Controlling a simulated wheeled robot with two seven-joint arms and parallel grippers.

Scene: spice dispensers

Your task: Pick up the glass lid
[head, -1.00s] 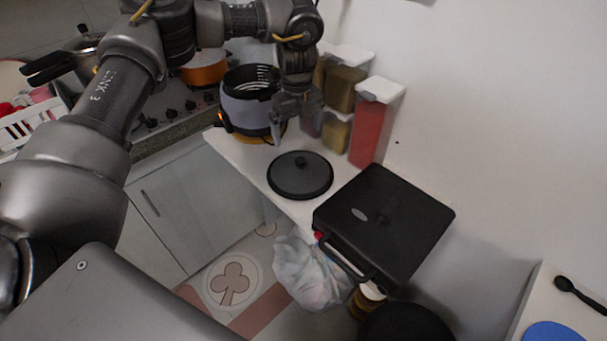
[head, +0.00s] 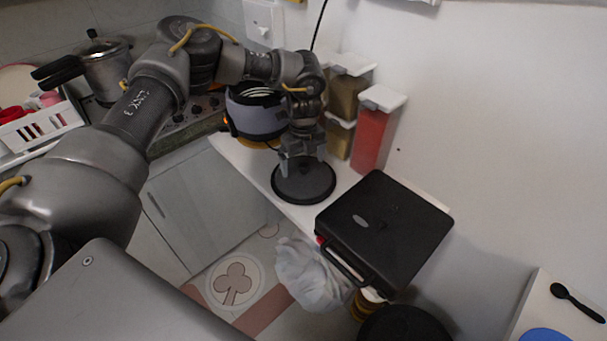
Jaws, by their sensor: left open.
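The glass lid (head: 304,190) is a round, dark disc lying flat on the white counter, between the grey pot-like appliance and the black case. My left gripper (head: 303,172) points down over the lid's middle, with its two fingers apart. The fingers hide the lid's knob, so I cannot tell whether they touch it or stand around it. My right gripper is not in view.
A black case (head: 384,228) lies just right of the lid. Spice dispensers (head: 373,138) stand against the wall behind. The grey appliance (head: 255,112) is behind left. A plastic bag (head: 312,274) hangs below the counter's front edge.

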